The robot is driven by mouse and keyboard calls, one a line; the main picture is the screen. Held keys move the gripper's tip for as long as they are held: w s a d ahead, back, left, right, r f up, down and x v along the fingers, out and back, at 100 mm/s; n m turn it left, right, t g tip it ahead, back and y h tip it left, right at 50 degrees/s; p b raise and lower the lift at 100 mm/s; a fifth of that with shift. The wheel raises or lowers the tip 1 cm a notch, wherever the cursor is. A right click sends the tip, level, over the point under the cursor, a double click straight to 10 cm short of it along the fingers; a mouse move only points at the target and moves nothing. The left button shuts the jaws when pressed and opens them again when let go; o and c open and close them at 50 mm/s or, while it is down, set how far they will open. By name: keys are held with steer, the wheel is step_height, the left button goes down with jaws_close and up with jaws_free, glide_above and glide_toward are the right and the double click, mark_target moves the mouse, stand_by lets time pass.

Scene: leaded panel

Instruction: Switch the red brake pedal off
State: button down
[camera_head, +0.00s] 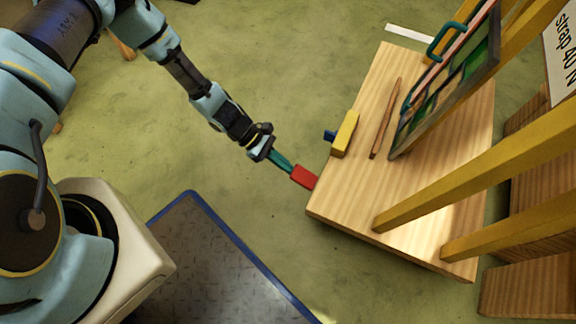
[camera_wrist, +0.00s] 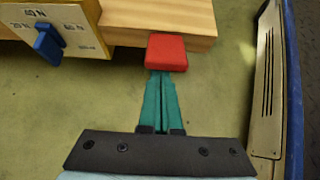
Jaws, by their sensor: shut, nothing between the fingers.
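The red brake pedal (camera_head: 304,177) juts out from the near left corner of the wooden table. It also shows in the wrist view (camera_wrist: 166,52), in front of the table's edge. My gripper (camera_head: 291,168) has teal fingers, shut with nothing between them. Its fingertips are right at the pedal; in the wrist view (camera_wrist: 162,74) they end at the pedal's near edge and seem to touch it. I cannot tell for sure whether they press on it. The pedal's mount is hidden.
The wooden table (camera_head: 345,205) bears a yellow block with a blue knob (camera_wrist: 48,42) and force marks, a wooden stick (camera_head: 386,118), and a leaded panel (camera_head: 450,85) on yellow posts. A blue-edged metal plate (camera_head: 215,260) lies on the floor.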

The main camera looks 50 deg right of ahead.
step_height(320, 180, down, 4)
steer(key=w+b, duration=0.1)
steer(key=b, duration=0.1)
steer(key=p+v, duration=0.3)
steer(key=v, duration=0.7)
steer(key=shift+a+r, duration=0.2)
steer(key=shift+r, duration=0.4)
